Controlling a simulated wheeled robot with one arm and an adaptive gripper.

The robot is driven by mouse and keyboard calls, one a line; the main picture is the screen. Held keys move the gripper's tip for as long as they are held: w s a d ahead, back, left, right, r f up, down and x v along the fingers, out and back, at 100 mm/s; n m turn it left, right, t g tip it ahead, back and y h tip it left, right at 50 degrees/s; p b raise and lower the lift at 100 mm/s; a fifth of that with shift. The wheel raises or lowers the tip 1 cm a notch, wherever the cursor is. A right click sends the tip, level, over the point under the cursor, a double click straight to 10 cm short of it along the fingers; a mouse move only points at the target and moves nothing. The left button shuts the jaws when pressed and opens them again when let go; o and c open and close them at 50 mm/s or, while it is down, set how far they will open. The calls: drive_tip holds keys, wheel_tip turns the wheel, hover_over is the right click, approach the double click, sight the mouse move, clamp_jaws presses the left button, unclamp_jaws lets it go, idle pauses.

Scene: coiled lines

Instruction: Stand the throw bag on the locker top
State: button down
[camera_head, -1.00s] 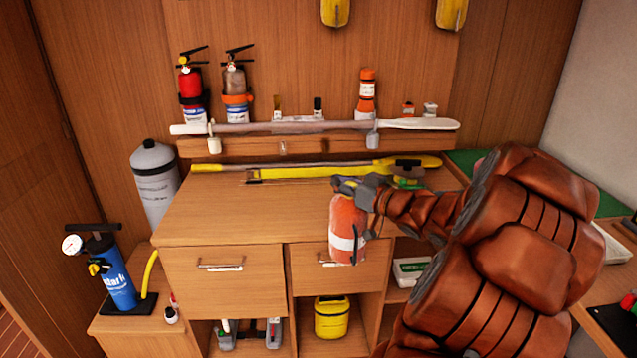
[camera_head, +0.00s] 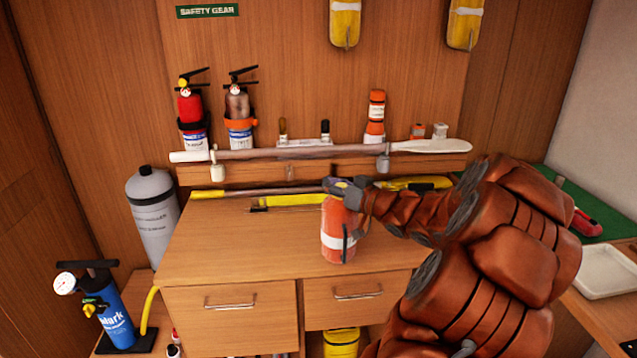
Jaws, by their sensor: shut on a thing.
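The throw bag (camera_head: 338,232) is an orange-red cylinder with a pale band and a dark strap on its side. It hangs upright from my gripper (camera_head: 343,188), which is shut on its top end. The locker top (camera_head: 235,240) is the bare wooden surface above two drawers. The bag shows in front of the right part of this top. I cannot tell whether its base touches the wood. The fingertips are small and partly hidden by the bag's top.
A yellow pole (camera_head: 290,200) lies along the back of the top, and a long paddle (camera_head: 320,151) rests on the shelf above. Two extinguishers (camera_head: 192,112) stand on that shelf. A grey cylinder (camera_head: 153,215) and a blue pump (camera_head: 112,315) stand left. The top's left and middle are clear.

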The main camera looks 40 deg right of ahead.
drive_tip(key=w+d+f+p, duration=0.2)
drive_tip(key=w, duration=0.3)
drive_tip(key=w+d+f+p, duration=0.2)
drive_tip(key=w, duration=0.3)
drive_tip(key=shift+w+d+f, duration=0.2)
drive_tip(key=shift+d+f, duration=0.1)
drive_tip(key=shift+d, duration=0.05)
idle(0.3)
drive_tip(key=shift+f, duration=0.2)
drive_tip(key=c, duration=0.7)
unclamp_jaws()
drive_tip(key=shift+c, duration=0.2)
